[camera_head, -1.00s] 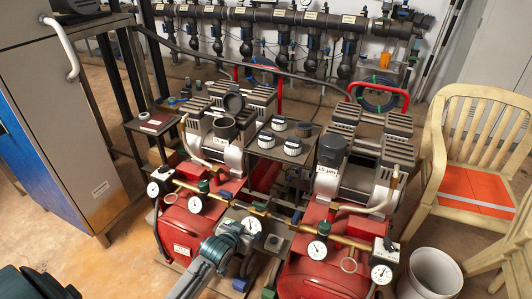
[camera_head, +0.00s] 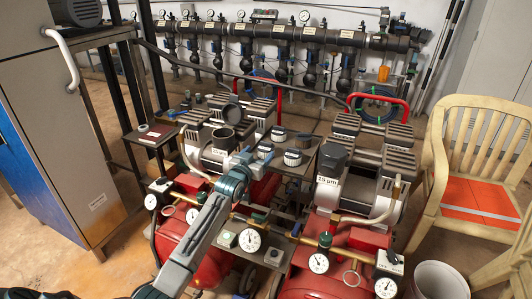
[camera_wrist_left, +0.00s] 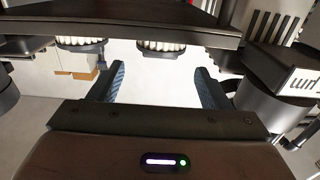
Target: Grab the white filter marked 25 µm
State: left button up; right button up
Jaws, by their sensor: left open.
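Several white ribbed filters with dark tops stand on a small dark shelf (camera_head: 301,172) between the two compressors, among them a front-right filter (camera_head: 292,158) and a front-left filter (camera_head: 265,150). No marking is readable on them. My left gripper (camera_head: 246,155) is at the shelf's left front. In the left wrist view my left gripper (camera_wrist_left: 160,80) is open and empty, with two white filters, a left one (camera_wrist_left: 80,44) and a right one (camera_wrist_left: 160,45), beyond it. My right gripper is out of view.
Brass pipes with gauges (camera_head: 250,240) cross in front, over red tanks (camera_head: 190,250). A wooden chair (camera_head: 437,180) and a white bucket (camera_head: 440,278) stand at right. A grey cabinet (camera_head: 60,130) stands at left.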

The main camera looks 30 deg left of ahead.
aim_at(266, 144)
pick_arm(q)
jog(key=w, duration=0.2)
jog(key=w+b, duration=0.1)
jog(key=w, duration=0.2)
jog(key=shift+w+a+f, duration=0.1)
jog(key=shift+w+a, duration=0.05)
jog(key=shift+a, duration=0.05)
jog(key=shift+w, duration=0.2)
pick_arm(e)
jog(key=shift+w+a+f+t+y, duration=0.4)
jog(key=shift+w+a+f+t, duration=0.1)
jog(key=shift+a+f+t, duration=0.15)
pick_arm(q)
jog(key=shift+c, duration=0.2)
jog(key=c, duration=1)
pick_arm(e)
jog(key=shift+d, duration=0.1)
